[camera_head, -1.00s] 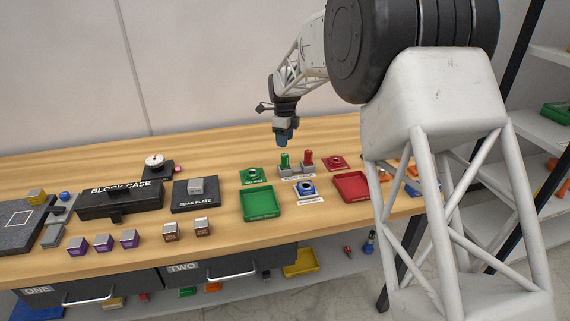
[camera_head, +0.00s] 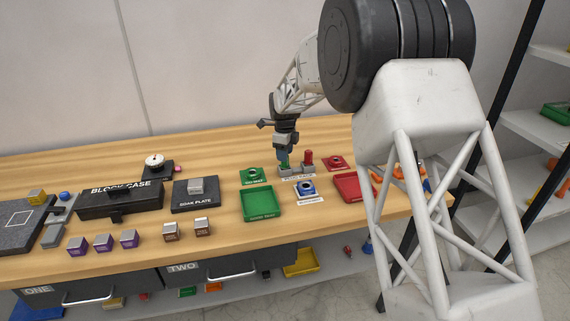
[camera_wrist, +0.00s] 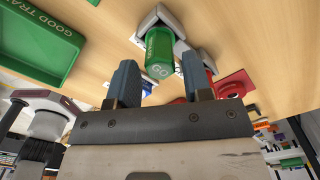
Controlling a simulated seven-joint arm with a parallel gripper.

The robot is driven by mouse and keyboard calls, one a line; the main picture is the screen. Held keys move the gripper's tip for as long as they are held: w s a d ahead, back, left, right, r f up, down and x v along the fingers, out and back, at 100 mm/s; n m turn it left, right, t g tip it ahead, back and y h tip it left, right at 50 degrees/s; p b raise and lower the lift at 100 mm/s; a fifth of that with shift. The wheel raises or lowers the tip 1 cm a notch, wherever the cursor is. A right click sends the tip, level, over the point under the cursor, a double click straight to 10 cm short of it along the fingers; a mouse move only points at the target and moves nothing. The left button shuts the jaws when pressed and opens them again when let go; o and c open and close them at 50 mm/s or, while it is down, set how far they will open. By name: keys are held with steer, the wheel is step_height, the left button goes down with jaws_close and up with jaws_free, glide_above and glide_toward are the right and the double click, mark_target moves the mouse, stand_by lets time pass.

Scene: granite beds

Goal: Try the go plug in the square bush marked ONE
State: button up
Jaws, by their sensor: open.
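The go plug, a green cylinder lettered GO in the wrist view (camera_wrist: 160,52), stands in a grey holder (camera_wrist: 165,22) on the bench. My gripper (camera_wrist: 160,64) is open, with its two blue-grey fingers on either side of the plug's near end. I cannot tell whether they touch it. In the head view my gripper (camera_head: 284,158) is right over the plug and largely covers it. A blue bush (camera_head: 305,188) sits on a white card in front of the holder, its small lettering unreadable. No bush marked ONE can be read.
A red plug (camera_head: 308,158) stands right beside the green one. A green bush (camera_head: 252,174) and red bush (camera_head: 335,162) flank the holder. Green (camera_head: 258,204) and red (camera_head: 350,188) trays lie in front. The soak plate (camera_head: 196,194) and block case (camera_head: 120,198) are further left.

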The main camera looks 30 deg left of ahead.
jaws_close()
steer(key=shift+r, duration=1.1)
stand_by(0.4)
steer(key=shift+r, duration=2.9)
steer(key=shift+d, duration=0.1)
steer(key=s+d+r+n, duration=0.1)
steer(key=s+d, duration=0.4)
steer(key=d, duration=0.6)
steer(key=shift+s+d, duration=0.15)
steer(key=shift+d, duration=0.1)
steer(key=shift+r, duration=0.15)
